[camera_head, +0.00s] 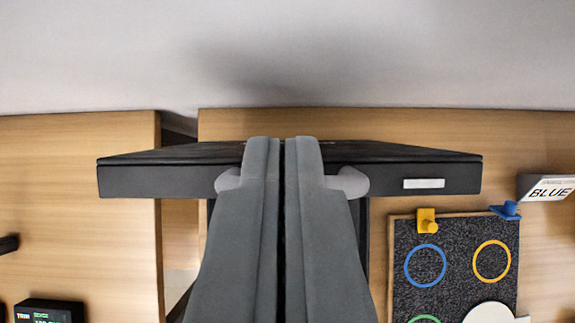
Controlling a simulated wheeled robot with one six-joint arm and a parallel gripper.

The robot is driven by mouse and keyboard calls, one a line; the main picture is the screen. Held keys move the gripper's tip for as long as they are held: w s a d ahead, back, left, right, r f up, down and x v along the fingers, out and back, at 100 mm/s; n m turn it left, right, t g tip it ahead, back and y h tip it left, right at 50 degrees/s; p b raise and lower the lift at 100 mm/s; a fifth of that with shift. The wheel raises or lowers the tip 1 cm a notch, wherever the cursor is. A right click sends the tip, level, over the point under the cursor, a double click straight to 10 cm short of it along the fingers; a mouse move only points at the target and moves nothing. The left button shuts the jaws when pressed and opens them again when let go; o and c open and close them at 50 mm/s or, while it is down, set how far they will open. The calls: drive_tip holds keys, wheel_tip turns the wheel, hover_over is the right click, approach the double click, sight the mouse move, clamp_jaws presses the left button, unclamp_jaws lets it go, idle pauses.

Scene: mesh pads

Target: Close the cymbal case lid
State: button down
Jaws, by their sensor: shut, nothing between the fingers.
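The black cymbal case lid (430,174) spans the middle of the head camera view, seen nearly edge-on, with a small pale label on its right part. It appears raised, with dark case parts below it partly hidden behind my gripper. My gripper (283,142) points up the picture, its two grey fingers pressed together with nothing between them. The fingertips overlap the middle of the lid in the picture. I cannot tell whether they touch it.
Wooden table surfaces (75,215) lie left and right, with a gap between them left of centre. A dark speckled board (455,250) with coloured rings stands at the right, near a sign reading BLUE (550,190). A black device (45,311) sits at lower left.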

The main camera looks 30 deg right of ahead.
drive_tip(key=f, duration=0.2)
drive_tip(key=w+f, duration=0.1)
drive_tip(key=f, duration=0.1)
drive_tip(key=w+f, duration=0.1)
drive_tip(key=f, duration=0.1)
drive_tip(key=shift+w+f, duration=0.1)
drive_tip(key=shift+s+f, duration=0.35)
drive_tip(key=shift+s, duration=0.4)
drive_tip(key=shift+s, duration=0.15)
